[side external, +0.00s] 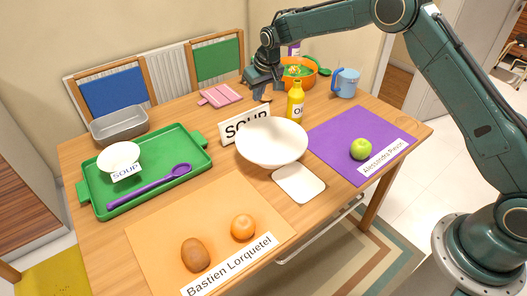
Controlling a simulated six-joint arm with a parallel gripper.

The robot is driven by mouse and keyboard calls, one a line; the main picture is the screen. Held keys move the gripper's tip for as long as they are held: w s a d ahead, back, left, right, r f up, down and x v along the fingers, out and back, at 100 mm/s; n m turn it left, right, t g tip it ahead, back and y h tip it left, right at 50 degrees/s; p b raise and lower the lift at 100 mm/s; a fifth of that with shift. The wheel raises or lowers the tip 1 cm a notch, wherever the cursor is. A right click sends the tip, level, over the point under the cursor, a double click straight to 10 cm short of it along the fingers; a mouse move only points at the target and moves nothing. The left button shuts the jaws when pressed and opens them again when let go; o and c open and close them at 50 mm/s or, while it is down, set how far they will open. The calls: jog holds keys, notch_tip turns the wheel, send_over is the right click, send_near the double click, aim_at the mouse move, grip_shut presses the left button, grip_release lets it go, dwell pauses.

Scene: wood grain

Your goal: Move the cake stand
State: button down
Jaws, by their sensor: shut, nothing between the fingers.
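A wide white round dish (271,146) stands in the middle of the table, in front of the SOUP sign (247,125). It is the only thing that could be the cake stand; its shape looks bowl-like and I cannot see a foot under it. My gripper (264,98) is beyond the dish, near the back of the table, pointing down. It is shut and empty, apart from the dish, behind the sign and left of the yellow oil bottle (296,99).
A green tray (150,190) holds a white soup bowl and purple spoon. A grey pan (119,125), pink item (220,95), orange pot (311,79) and blue mug (346,83) line the back.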

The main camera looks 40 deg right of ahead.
aim_at(275, 137)
jog(key=shift+x, duration=4.95)
jog(key=shift+s, duration=6.25)
jog(key=v, duration=1)
jog(key=shift+r, duration=0.1)
